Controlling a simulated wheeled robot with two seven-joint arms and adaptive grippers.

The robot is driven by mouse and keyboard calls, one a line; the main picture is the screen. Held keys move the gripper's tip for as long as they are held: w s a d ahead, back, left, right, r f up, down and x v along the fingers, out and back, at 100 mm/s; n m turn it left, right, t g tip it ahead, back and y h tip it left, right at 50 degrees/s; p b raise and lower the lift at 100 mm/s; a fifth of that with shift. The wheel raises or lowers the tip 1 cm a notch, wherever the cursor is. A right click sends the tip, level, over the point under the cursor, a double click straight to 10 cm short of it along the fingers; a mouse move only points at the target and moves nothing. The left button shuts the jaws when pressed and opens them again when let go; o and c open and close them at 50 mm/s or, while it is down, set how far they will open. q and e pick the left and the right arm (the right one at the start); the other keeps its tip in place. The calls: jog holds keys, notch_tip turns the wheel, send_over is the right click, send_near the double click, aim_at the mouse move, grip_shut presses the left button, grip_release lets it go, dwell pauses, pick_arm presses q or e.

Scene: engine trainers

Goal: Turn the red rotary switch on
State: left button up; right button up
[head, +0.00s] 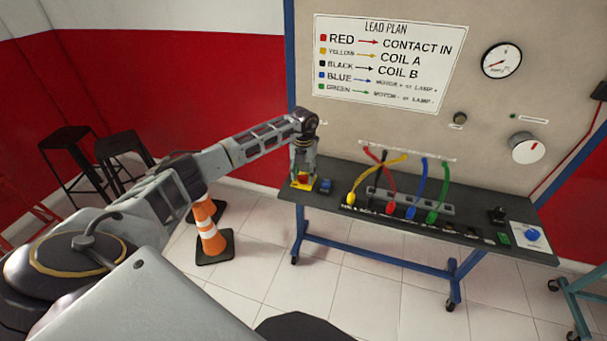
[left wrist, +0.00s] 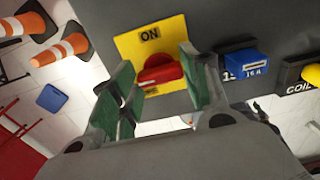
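The red rotary switch (left wrist: 160,72) sits on a yellow plate (left wrist: 137,46) marked ON at its upper edge. Its handle lies nearly crosswise in the left wrist view. In the head view the yellow plate (head: 292,187) is at the left end of the bench. My left gripper (head: 303,168) points down over it. In the left wrist view its green-padded fingers (left wrist: 160,80) are apart, one on each side of the red handle. Whether either pad touches the handle is unclear. My right gripper is out of view.
A blue block (head: 325,186) stands just right of the plate. Coloured leads (head: 421,185) plug in along the dark bench (head: 380,217). The grey panel (head: 400,120) rises behind. An orange cone (head: 209,232) and stools (head: 125,150) are at left.

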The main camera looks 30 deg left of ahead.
pick_arm(q)
jog(key=c, duration=0.4)
